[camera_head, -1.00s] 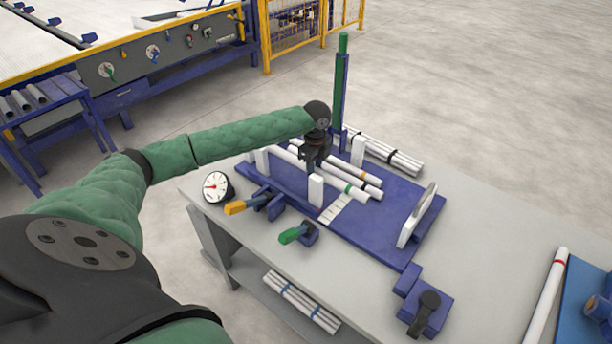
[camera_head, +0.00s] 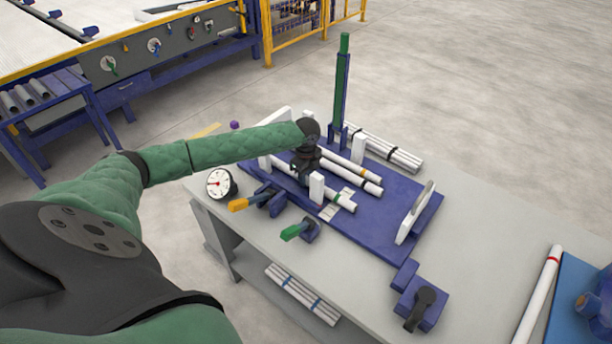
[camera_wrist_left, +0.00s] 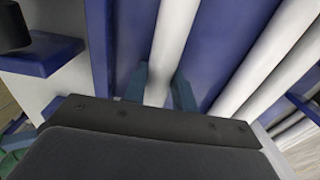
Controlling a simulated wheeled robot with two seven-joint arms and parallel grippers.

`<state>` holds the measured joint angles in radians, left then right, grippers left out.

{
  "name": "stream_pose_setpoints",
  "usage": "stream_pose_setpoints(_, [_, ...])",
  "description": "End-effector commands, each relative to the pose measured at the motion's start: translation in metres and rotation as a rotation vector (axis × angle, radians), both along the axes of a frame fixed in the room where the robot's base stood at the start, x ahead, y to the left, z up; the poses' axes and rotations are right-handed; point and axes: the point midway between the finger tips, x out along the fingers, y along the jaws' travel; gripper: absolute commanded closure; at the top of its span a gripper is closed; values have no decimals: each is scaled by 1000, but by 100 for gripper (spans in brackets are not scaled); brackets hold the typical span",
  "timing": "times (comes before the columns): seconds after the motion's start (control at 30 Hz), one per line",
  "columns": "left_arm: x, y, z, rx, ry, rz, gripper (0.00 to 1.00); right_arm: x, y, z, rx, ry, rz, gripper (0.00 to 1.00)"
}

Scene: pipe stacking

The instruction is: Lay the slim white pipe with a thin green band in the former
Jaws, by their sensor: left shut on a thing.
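The slim white pipe with a thin green band (camera_head: 344,203) shows its near end beside a short white post (camera_head: 317,187) of the former. The former has a blue base (camera_head: 372,222) with white uprights. My left gripper (camera_head: 307,168) is over the former, shut on the pipe. In the left wrist view the white pipe (camera_wrist_left: 175,40) runs between the two fingers (camera_wrist_left: 159,90). The arm and wrist hide the pipe's far part. Whether it touches the base I cannot tell. My right gripper is not in view.
Two other white pipes with coloured bands (camera_head: 352,170) lie close behind the held one. A white end plate (camera_head: 416,213) stands at the former's right. A dial gauge (camera_head: 220,184), an orange-handled clamp (camera_head: 250,201) and a green-handled clamp (camera_head: 299,231) stand along the front edge.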

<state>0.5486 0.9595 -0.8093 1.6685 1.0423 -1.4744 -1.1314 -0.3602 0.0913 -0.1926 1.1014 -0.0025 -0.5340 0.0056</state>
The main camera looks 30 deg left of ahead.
Motion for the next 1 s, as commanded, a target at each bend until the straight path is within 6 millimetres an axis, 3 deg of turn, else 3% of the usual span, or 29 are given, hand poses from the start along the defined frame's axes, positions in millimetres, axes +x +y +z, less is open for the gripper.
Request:
stream_pose_setpoints(0.2, [0,0,-2,0,0,0,97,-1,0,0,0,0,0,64])
stream_pose_setpoints(0.23, [0,0,-2,0,0,0,67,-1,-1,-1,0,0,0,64])
stream_pose_setpoints(0.3, [0,0,-2,0,0,0,53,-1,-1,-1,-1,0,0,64])
stream_pose_setpoints(0.33, [0,0,-2,0,0,0,51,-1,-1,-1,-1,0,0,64])
stream_pose_setpoints(0.73, [0,0,4,0,-1,1,51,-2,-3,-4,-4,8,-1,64])
stream_pose_setpoints(1.0, [1,0,48,-1,-3,0,51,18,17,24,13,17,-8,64])
